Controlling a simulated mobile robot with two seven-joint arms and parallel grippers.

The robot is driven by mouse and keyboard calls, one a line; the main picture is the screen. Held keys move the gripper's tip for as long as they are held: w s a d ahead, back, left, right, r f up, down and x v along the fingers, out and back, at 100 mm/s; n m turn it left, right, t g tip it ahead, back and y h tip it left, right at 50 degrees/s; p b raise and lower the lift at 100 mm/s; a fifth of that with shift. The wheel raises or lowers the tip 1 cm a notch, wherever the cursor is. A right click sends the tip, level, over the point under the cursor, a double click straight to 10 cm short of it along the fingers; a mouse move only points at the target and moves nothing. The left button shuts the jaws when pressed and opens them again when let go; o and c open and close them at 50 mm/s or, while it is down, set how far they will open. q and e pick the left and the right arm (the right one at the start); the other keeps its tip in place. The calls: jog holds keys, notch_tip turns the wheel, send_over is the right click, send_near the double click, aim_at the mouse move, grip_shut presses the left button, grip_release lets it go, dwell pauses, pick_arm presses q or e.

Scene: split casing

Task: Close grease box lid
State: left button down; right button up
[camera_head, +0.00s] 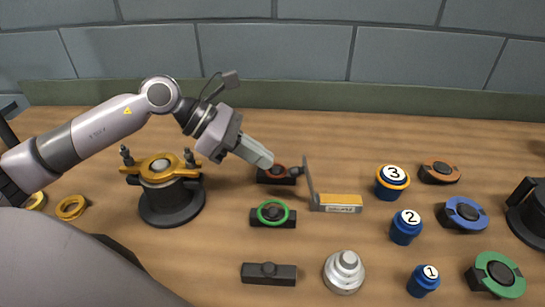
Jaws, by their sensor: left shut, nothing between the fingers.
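The grease box (340,203) is a small yellow and grey box with a label on its front, on the table right of centre. Its thin grey lid (310,180) stands almost upright at the box's left side, so the box is open. My left gripper (268,161) comes in from the left, shut and empty. Its tip is left of the lid, with a visible gap between them in the picture. My right gripper is not in view.
A block with a green ring (272,213) is nearer. Blue numbered jars, including jar 3 (392,182), stand to the right. A black stand with a yellow top (170,200) is under my left arm.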

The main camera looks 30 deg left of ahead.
pick_arm(q)
jog(key=shift+x, duration=1.6)
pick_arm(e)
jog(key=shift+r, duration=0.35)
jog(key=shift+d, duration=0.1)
